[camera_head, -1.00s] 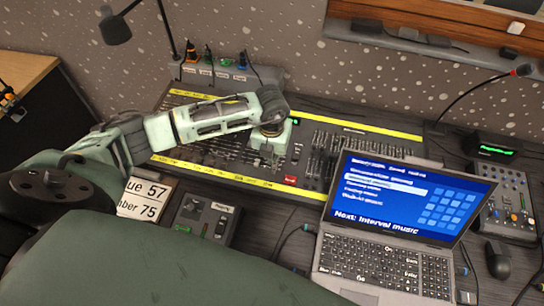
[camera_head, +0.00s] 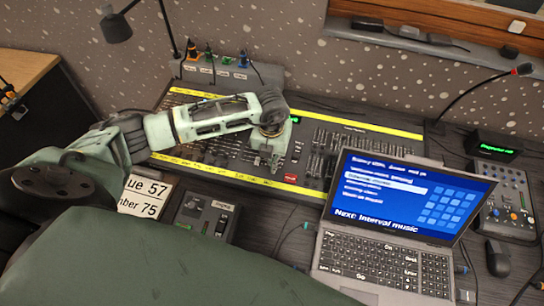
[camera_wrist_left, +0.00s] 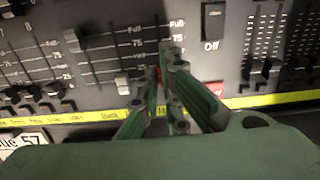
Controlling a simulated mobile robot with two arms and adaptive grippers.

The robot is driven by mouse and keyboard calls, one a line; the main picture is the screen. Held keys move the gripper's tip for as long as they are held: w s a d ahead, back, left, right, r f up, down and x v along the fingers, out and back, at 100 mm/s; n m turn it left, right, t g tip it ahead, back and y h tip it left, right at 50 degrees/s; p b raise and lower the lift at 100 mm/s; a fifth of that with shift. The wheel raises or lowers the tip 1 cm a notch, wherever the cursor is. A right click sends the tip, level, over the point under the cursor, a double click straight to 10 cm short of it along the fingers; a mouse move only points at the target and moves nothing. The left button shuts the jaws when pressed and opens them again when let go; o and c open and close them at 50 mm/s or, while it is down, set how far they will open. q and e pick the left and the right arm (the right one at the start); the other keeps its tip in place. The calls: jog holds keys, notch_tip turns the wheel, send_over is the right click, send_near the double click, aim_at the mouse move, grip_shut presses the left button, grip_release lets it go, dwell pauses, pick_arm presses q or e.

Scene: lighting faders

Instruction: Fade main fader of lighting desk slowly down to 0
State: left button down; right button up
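The lighting desk (camera_head: 215,150) is a dark panel with yellow label strips and rows of faders. My left gripper (camera_head: 274,163) reaches down onto its middle front part. In the left wrist view, my left gripper (camera_wrist_left: 168,78) has its fingers close together around a small red cap, the main fader (camera_wrist_left: 157,73), mostly hidden by the fingers. The cap sits in the lower part of its slot, below the Full and 75 marks. A white-capped fader (camera_wrist_left: 122,85) and a dark-capped fader (camera_wrist_left: 73,40) stand to its left. My right gripper is not in view.
A red button (camera_wrist_left: 215,88) and an Off switch (camera_wrist_left: 212,25) lie right of the fingers. An open laptop (camera_head: 400,205) stands close on the right. A small control box (camera_head: 207,215) and number cards (camera_head: 145,195) lie in front of the desk.

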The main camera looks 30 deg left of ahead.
pick_arm(q)
jog(key=shift+s+d, duration=0.3)
jog(key=shift+d, duration=0.2)
dwell(0.6)
jog(key=c, duration=2.1)
grip_release()
jog(key=shift+d, duration=0.1)
jog(key=shift+a, duration=0.3)
jog(key=shift+r+p, duration=2.25)
jog(key=shift+r, duration=0.8)
jog(key=shift+f, duration=0.1)
